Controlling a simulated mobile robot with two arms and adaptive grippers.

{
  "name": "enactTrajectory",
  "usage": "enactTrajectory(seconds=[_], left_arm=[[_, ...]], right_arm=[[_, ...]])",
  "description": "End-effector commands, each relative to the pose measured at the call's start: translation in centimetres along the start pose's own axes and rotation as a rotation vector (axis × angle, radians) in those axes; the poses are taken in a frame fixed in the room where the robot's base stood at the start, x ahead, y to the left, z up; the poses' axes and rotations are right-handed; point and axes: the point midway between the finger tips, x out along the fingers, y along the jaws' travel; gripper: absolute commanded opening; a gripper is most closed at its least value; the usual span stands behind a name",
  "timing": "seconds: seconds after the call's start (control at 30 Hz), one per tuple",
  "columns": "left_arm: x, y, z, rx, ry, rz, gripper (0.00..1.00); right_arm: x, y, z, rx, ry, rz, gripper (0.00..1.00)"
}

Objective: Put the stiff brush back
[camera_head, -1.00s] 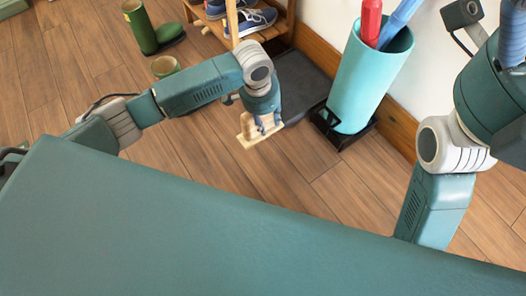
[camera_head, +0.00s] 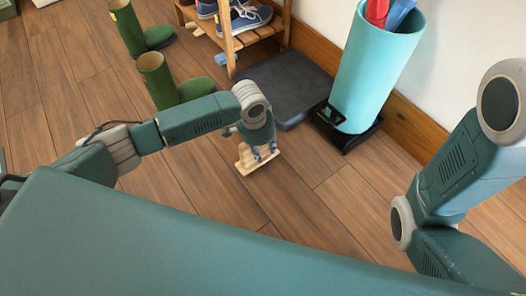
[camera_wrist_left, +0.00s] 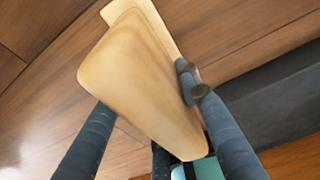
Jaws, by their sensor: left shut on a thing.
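The stiff brush, a pale wooden piece (camera_head: 244,163), is in my left gripper (camera_head: 264,150) above the plank floor in the head view. In the left wrist view the wood (camera_wrist_left: 140,85) fills the middle, with dark fingers (camera_wrist_left: 218,130) on both sides. My left gripper is shut on it. Bristles cannot be made out. My right gripper is out of view; only my right arm's links show at the right edge.
A wooden shoe rack (camera_head: 231,48) holds blue sneakers (camera_head: 245,20). A dark grey mat (camera_head: 290,85) lies beside it. A turquoise umbrella stand (camera_head: 375,70) stands on a black base by the wall. Green boots (camera_head: 160,82) stand left. Floor around the brush is clear.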

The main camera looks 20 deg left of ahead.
Motion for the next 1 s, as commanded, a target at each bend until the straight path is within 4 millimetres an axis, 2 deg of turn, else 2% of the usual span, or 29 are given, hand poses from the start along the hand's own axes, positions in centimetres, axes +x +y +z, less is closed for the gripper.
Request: enactTrajectory(seconds=[0.3,0.33,0.4,0.77,1.0], left_arm=[[0.1,0.0,-0.1,0.0,0.003,0.001,0.0],[0.1,0.0,-0.1,0.0,0.003,0.001,0.4],[0.1,0.0,-0.1,0.0,0.003,0.0,0.53],[-0.3,-0.1,-0.1,0.001,0.002,-0.001,0.53],[-4.9,0.0,-0.2,0.001,0.003,0.0,0.53]], right_arm=[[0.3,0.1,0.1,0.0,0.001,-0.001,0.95],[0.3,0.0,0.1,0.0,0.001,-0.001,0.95],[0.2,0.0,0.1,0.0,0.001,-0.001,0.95],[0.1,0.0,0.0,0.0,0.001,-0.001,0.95],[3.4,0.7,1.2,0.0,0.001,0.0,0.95]])
